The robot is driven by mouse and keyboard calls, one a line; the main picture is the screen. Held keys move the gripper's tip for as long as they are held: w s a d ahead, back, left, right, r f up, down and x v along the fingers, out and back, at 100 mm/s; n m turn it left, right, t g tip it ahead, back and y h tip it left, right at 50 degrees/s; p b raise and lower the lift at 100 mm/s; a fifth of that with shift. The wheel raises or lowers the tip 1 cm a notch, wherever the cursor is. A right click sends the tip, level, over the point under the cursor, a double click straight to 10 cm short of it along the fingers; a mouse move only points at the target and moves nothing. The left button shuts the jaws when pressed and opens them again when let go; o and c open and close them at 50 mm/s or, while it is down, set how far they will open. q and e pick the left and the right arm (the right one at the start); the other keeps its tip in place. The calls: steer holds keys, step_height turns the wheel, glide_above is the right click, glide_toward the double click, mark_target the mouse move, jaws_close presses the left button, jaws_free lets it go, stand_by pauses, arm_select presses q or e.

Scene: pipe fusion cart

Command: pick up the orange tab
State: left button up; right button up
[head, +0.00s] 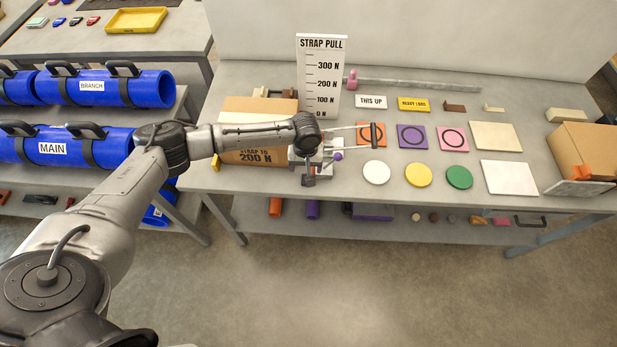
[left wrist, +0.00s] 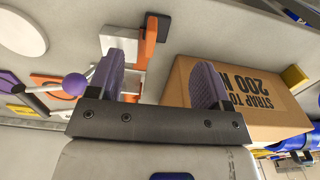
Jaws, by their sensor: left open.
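The orange tab (left wrist: 150,44) shows in the left wrist view as a narrow orange piece beside a white block (left wrist: 118,38), between my fingers in the picture. In the head view I cannot make it out; my left arm covers that area. My left gripper (left wrist: 166,78) is open, with its two purple-grey fingers apart and nothing held between them. It also shows small in the head view (head: 309,172), low over the table's left part. How far the fingertips are from the tab is unclear. My right gripper is not in view.
A cardboard box (left wrist: 240,100) is close beside one finger. A purple ball knob (left wrist: 75,84) is near the other. The strap pull board (head: 321,75) stands behind. Coloured tiles and discs, such as the white disc (head: 376,173), lie to the right.

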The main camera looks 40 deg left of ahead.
arm_select(q)
steer(key=shift+w+f+b, duration=0.15)
steer(key=shift+f+b, duration=0.2)
steer(key=shift+f, duration=4.85)
steer(key=c, duration=1)
